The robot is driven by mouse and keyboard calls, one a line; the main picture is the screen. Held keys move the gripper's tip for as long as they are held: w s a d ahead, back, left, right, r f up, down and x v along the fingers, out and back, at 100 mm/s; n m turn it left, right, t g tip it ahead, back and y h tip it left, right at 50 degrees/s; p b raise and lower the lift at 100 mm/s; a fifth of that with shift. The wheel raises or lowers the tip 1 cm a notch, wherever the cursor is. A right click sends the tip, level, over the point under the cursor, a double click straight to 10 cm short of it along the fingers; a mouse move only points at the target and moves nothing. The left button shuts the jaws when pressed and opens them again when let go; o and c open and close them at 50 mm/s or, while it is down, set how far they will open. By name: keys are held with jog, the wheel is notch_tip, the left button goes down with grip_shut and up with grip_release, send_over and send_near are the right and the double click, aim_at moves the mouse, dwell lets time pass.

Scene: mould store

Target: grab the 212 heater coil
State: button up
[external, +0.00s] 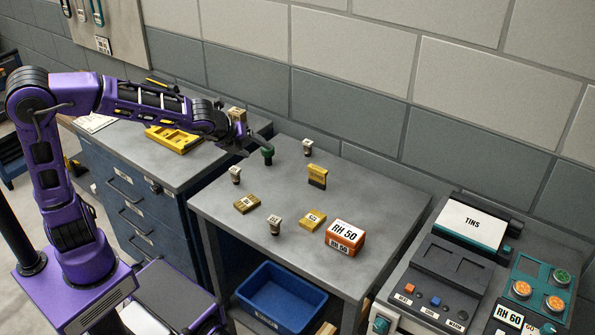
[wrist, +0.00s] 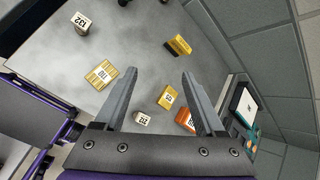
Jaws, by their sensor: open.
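The 212 heater coil (wrist: 142,119) is a small pale piece with a printed 212 label. In the wrist view it sits low, near the base of the left finger. It appears to be the small upright piece near the table's front (external: 275,226) in the external view, where its number is too small to read. My gripper (external: 253,146) is open and empty, above the back left of the grey table, well away from the coil. In the wrist view the two fingers (wrist: 159,75) are spread, with bare table between their tips.
A similar coil labelled 122 (wrist: 81,22) stands on the table. Flat yellow pieces (external: 247,204) (external: 312,219), an upright yellow block (external: 317,177) and an orange RH 50 box (external: 345,238) are around. A blue bin (external: 281,298) is below; a control panel (external: 470,260) stands right.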

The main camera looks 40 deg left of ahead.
jog(key=s+d+f+m+g+b, duration=0.15)
jog(key=s+d+f, duration=0.25)
jog(key=s+f, duration=0.4)
jog(key=m+t+b, duration=0.2)
jog(key=m+t, duration=0.4)
jog(key=m, duration=0.1)
send_near(282, 227)
jog(key=w+b, duration=0.1)
jog(key=w+d, duration=0.1)
jog(key=w, duration=0.1)
jog(key=shift+b, duration=0.35)
jog(key=shift+w+a+r+b+x, duration=0.1)
jog(key=shift+r+b+x, duration=0.05)
jog(key=shift+x, duration=0.85)
jog(key=shift+w+a+r+b+x, duration=0.1)
jog(key=shift+a+r+b+x, duration=0.05)
jog(key=shift+x, duration=0.85)
jog(key=shift+w+a+r+b+x, duration=0.1)
jog(key=shift+r+b+x, duration=0.05)
jog(key=shift+x, duration=0.85)
jog(key=shift+s, duration=0.1)
